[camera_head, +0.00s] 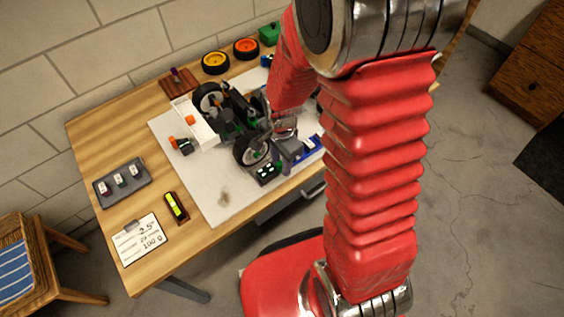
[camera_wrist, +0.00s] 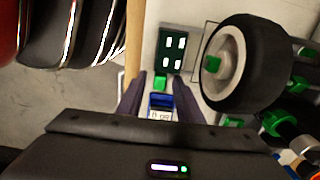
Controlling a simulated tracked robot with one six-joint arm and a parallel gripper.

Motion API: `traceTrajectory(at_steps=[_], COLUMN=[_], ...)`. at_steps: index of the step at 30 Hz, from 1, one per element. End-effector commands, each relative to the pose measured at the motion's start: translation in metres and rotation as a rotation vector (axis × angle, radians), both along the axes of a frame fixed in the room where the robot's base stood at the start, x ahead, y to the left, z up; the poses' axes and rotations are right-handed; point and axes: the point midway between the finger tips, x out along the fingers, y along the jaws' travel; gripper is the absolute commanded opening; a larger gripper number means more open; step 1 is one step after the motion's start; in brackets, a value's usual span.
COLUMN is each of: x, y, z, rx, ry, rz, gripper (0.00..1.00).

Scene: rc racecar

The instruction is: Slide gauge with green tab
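In the wrist view, a blue gauge (camera_wrist: 161,101) with a small white readout lies between the fingers of my gripper (camera_wrist: 159,80). Its green tab (camera_wrist: 160,83) sits between the fingertips, with a gap visible on either side. The fingers look open. In the head view, blue parts of the gauge (camera_head: 311,149) show beside the car on the white mat, and my gripper is partly hidden by my wrist and arm. The racecar's wheel (camera_wrist: 228,62) stands right of the gripper, close to it; it also shows in the head view (camera_head: 251,149).
A dark box with white markings (camera_head: 267,172) lies in front of the wheel, just beyond my fingertips. The white mat (camera_head: 222,199) has free room at its front. A grey tray (camera_head: 121,184), a yellow-green level (camera_head: 176,207) and a note card (camera_head: 138,241) lie left.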

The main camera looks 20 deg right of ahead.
Motion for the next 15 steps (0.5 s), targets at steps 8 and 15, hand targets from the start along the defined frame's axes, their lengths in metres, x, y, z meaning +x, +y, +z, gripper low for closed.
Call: traceTrajectory(at_steps=[8,15], x=[-0.0003,-0.0002], y=[-0.0002,-0.0003], z=[-0.0063,-0.0061], rx=[0.000,0.000], ry=[0.000,0.000], rz=[0.000,-0.001], gripper=[0.33,0.26])
